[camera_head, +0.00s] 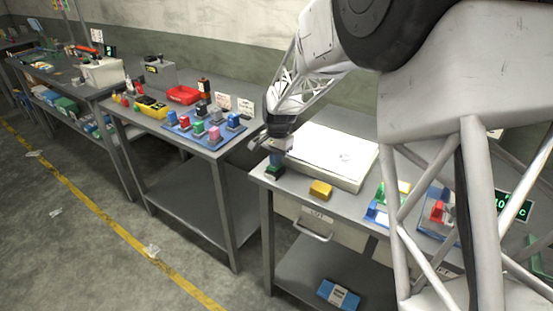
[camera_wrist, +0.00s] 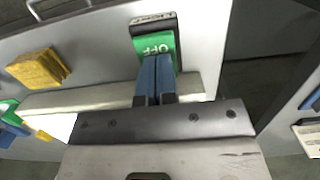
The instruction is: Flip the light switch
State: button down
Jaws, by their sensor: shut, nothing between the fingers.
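The light switch (camera_head: 274,172) is a small dark block with a green face at the near left corner of the right table. In the wrist view the switch (camera_wrist: 153,42) shows its green face, with the letters "OFF", and a dark end. My gripper (camera_head: 280,154) is over the switch, beside the white light box (camera_head: 335,150). In the wrist view my gripper's blue fingers (camera_wrist: 155,65) are together and empty. Their tips overlap the lower part of the green face; I cannot tell whether they touch it.
A yellow block (camera_head: 321,189) lies on the same table, right of the switch. Farther right are blue fixtures with coloured blocks and a green-lit display (camera_head: 513,206). A gap separates this table from the left table, which holds a blue tray (camera_head: 178,129) of coloured blocks.

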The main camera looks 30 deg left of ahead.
jog(key=shift+s+f, duration=0.3)
jog(key=shift+f, duration=0.2)
notch_tip(320, 180, up, 15)
jog(key=w, duration=0.2)
dwell(0.7)
jog(key=s+d+r+t, duration=0.1)
jog(key=s+d+r, duration=0.15)
jog(key=d, duration=1.05)
jog(key=s+d+r, duration=0.1)
jog(key=d+r, duration=0.3)
jog(key=d, duration=0.8)
jog(key=s+d+r+t, duration=0.1)
jog(key=s+d+r, duration=0.15)
jog(key=d, duration=1.05)
jog(key=s+d+f+t, duration=0.1)
jog(key=s+d+f, duration=0.1)
jog(key=s+d, duration=1)
jog(key=s+d+f, duration=0.3)
jog(key=s+d, duration=0.9)
jog(key=shift+d+f+t, duration=0.2)
jog(key=shift+d+t, duration=0.05)
jog(key=shift+t, duration=0.15)
